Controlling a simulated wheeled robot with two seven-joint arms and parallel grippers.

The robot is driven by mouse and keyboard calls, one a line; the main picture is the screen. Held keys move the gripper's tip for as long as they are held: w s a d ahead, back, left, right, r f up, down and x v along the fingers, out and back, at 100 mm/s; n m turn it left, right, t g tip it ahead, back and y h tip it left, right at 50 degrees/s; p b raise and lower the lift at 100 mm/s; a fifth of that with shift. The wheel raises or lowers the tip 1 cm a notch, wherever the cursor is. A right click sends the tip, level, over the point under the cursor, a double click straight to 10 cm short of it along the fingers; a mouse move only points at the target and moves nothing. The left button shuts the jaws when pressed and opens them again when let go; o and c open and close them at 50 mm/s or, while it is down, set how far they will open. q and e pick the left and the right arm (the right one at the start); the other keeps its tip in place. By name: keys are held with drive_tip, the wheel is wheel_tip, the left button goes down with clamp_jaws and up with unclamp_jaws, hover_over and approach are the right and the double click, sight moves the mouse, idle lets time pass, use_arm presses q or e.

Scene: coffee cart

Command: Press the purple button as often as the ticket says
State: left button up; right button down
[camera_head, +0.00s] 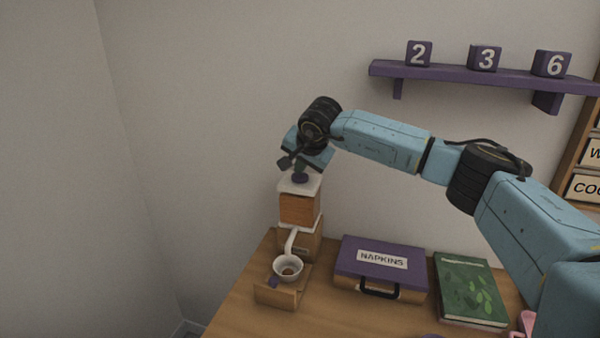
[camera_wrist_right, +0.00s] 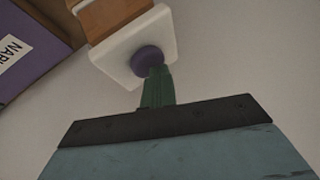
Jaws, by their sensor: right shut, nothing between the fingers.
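The purple button (camera_head: 300,178) sits on the white top of a wooden dispenser (camera_head: 298,208) with a white spout. In the right wrist view the round purple button (camera_wrist_right: 147,59) is on the white cap (camera_wrist_right: 110,58). My right gripper (camera_head: 299,168) is shut and empty, pointing down right over the button. Its green fingertips (camera_wrist_right: 155,74) overlap the button's edge in the wrist view; I cannot tell whether they touch it. No ticket with a readable number shows. My left gripper is out of view.
A white cup (camera_head: 288,268) stands under the spout on a wooden stand (camera_head: 276,296). A purple napkins box (camera_head: 345,266) and a green book (camera_head: 466,290) lie to the right. A purple shelf (camera_head: 460,75) holds cubes marked 2, 3 and 6.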

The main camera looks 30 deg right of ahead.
sight(299, 176)
idle(0.3)
drive_tip(key=shift+r+p, duration=0.85)
drive_tip(key=shift+r, duration=0.3)
wheel_tip(299, 176, up, 5)
drive_tip(key=p, duration=0.3)
drive_tip(key=shift+p, duration=0.35)
idle(1.9)
drive_tip(key=r+t+b, duration=0.1)
drive_tip(key=r+b, duration=0.1)
drive_tip(key=b, duration=0.1)
drive_tip(key=r+b, duration=0.1)
drive_tip(key=b, duration=0.2)
drive_tip(key=shift+s+a+r+t+h+b, duration=0.1)
drive_tip(key=shift+s+r+t+h+b, duration=0.1)
drive_tip(key=shift+r+t+h+b, duration=0.15)
